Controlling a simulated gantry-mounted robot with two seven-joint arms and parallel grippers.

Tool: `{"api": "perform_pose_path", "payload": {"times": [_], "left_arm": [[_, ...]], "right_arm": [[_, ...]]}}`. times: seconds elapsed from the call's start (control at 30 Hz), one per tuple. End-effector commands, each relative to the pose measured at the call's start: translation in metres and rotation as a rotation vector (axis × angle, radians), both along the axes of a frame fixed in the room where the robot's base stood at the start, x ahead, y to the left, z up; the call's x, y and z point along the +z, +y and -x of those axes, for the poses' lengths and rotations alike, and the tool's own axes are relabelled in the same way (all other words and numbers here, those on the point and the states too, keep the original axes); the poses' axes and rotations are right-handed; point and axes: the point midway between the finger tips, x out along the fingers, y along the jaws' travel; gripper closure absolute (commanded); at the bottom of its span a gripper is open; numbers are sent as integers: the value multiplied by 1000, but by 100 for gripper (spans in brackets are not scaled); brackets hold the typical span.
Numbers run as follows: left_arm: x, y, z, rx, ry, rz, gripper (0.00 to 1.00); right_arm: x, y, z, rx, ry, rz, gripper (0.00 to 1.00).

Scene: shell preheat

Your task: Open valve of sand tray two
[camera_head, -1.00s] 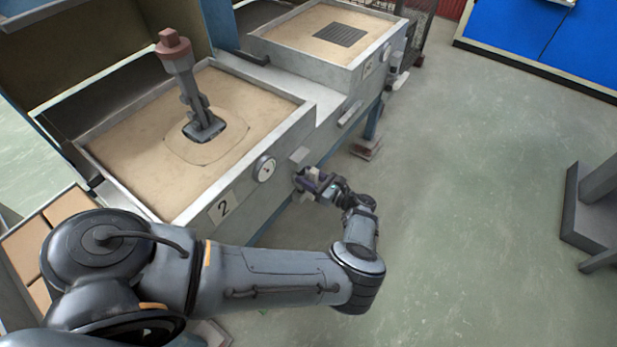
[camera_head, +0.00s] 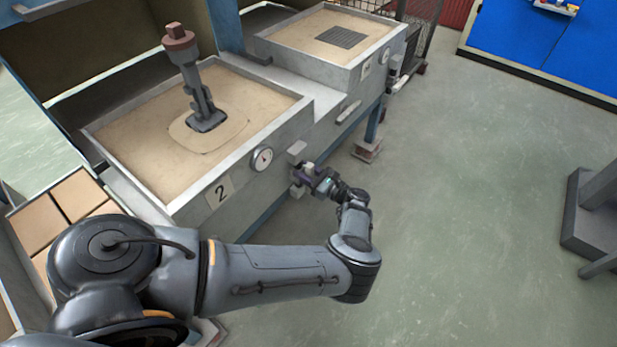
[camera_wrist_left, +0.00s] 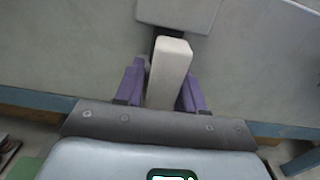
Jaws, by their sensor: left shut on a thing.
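Sand tray two (camera_head: 170,205) is a grey metal box of tan sand with a "2" label (camera_head: 220,190) and a round gauge (camera_head: 262,158) on its front. My left gripper (camera_head: 304,180) is at the tray's front, right of and below the gauge. In the left wrist view its purple fingers (camera_wrist_left: 160,88) stand on either side of a pale, block-shaped valve handle (camera_wrist_left: 170,68), shut on it. The handle's far end meets a dark gap under a grey block (camera_wrist_left: 180,12) on the tray front. My right gripper is not in view.
A grey tool with a reddish-brown top (camera_head: 178,38) stands in the sand of tray two. A second sand tray (camera_head: 300,62) with a dark grate adjoins at the back right. A grey stand (camera_head: 590,215) is at far right. The green floor between is clear.

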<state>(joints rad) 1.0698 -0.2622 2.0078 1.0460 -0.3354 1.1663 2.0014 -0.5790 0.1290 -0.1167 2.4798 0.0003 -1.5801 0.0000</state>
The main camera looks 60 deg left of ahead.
Motion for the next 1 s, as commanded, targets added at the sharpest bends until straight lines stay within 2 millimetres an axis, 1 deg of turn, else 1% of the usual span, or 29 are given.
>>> {"api": "perform_pose_path", "payload": {"times": [0.13,0.17,0.23,0.53,0.67,0.77,1.0], "left_arm": [[0,-2,-1,-1,-2,1,100],[0,-2,-1,-1,-2,1,60],[0,-2,-1,-1,-1,2,49],[0,-2,-1,0,0,1,49],[1,-7,-4,-1,0,1,49],[1,-18,-9,-3,0,1,49],[1,-55,-27,-4,0,3,49]], "right_arm": [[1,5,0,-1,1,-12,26],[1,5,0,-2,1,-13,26],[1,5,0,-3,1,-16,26],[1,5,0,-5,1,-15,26],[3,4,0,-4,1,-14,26],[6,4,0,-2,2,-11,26],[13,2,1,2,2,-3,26]]}}
